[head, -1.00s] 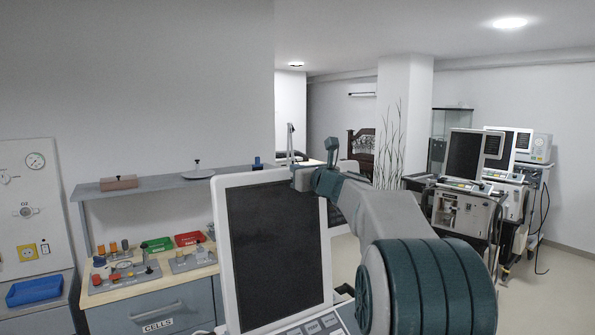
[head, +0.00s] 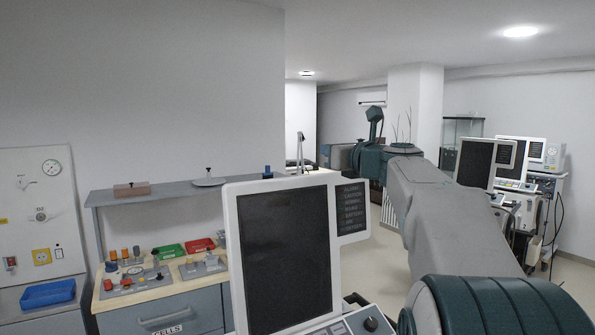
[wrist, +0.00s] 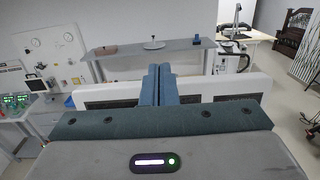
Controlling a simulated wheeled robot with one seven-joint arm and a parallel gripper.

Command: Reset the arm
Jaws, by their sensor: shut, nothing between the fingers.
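My gripper (wrist: 159,86) shows in the wrist view as two blue-grey fingers pressed together, shut and empty. Behind the fingers is the top of a white-framed monitor (wrist: 105,92); I cannot tell the gap between them. In the head view the same kind of white monitor (head: 285,250) with a dark screen stands close in front of me, with a key panel below. My arm rises from the lower right and bends at a teal joint right of that monitor. My gripper does not show clearly in the head view.
A grey shelf (head: 160,192) runs along the wall at left, above a workbench with red and green trays (head: 201,245). A wall panel (head: 40,210) and blue bin (head: 48,293) are far left. More ventilators (head: 475,162) stand at right, with floor (head: 570,300) beside them.

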